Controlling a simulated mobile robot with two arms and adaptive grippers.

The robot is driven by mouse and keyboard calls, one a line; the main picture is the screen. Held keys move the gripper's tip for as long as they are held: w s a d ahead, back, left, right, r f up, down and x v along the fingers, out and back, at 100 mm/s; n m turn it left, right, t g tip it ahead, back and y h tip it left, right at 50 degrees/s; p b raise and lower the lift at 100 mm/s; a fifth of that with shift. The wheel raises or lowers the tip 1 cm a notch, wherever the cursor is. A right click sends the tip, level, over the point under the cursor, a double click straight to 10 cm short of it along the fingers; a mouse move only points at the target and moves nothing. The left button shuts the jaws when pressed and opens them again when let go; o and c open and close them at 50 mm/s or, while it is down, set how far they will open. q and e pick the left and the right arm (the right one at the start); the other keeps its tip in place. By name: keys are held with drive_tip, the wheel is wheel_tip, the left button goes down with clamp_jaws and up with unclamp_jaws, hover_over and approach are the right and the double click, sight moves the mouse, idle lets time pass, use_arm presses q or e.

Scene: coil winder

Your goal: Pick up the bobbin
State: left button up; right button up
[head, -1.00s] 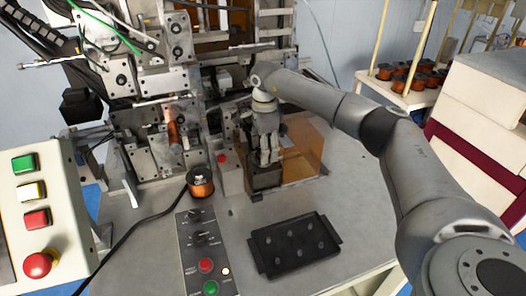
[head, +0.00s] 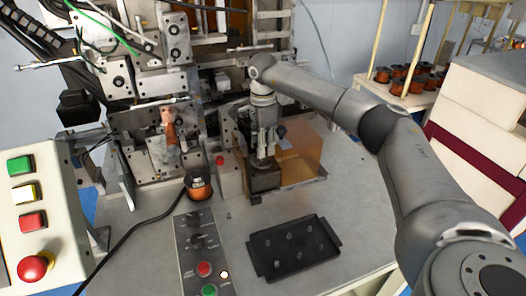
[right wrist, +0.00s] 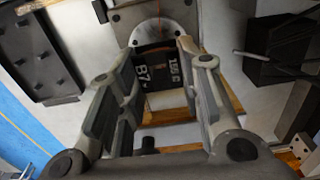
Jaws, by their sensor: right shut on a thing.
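My right gripper (head: 265,152) points down over a dark block (head: 265,180) on the machine table. In the right wrist view its fingers (right wrist: 160,85) close on a bobbin (right wrist: 152,62), which has a dark face with white print and a thin copper strip. In the head view the fingers and block hide this bobbin. A separate copper-coloured bobbin (head: 199,187) with a dark top stands upright on the table, left of the gripper and apart from it. My left gripper is not in view.
A black tray with small pegs (head: 295,248) lies at the front of the table. A control panel (head: 200,250) and a button box (head: 35,220) are to the left. The winding machine (head: 150,100) stands behind. A shelf at the right back carries several bobbins (head: 410,80).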

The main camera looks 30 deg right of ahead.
wheel_tip(320, 180, up, 16)
drive_tip(key=b, duration=0.3)
drive_tip(key=shift+f, duration=0.2)
